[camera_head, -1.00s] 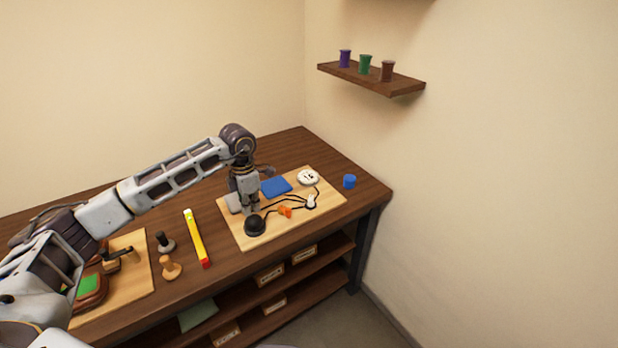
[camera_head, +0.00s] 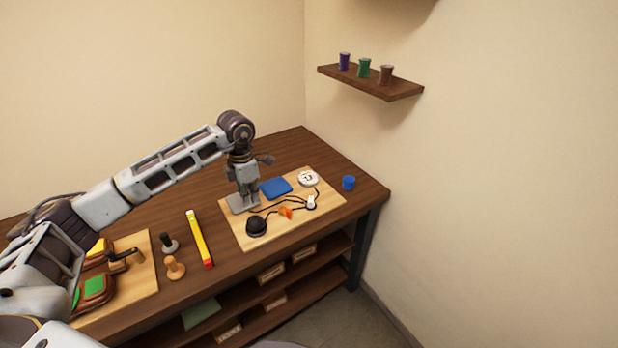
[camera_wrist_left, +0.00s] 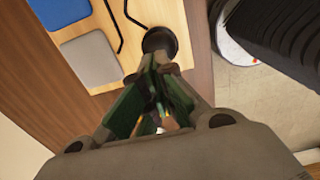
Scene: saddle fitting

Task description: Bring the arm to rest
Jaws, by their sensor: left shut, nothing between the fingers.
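My left gripper (camera_head: 244,198) points down over the left part of the right-hand wooden board (camera_head: 265,238). It is shut and empty. In the left wrist view its green-sided fingers (camera_wrist_left: 160,72) are closed together, with a black dome (camera_wrist_left: 160,40) just beyond them. In the head view the dome (camera_head: 256,226) sits on the board, apart from the gripper. A grey pad (camera_head: 236,206) lies under or just behind the gripper, partly hidden. My right gripper is in neither view.
The board also carries a blue pad (camera_head: 275,187), a white round piece (camera_head: 308,179), an orange piece (camera_head: 286,213) and dark cords. A blue cup (camera_head: 348,183) stands right of it. A spool shelf (camera_head: 372,82) hangs at right.

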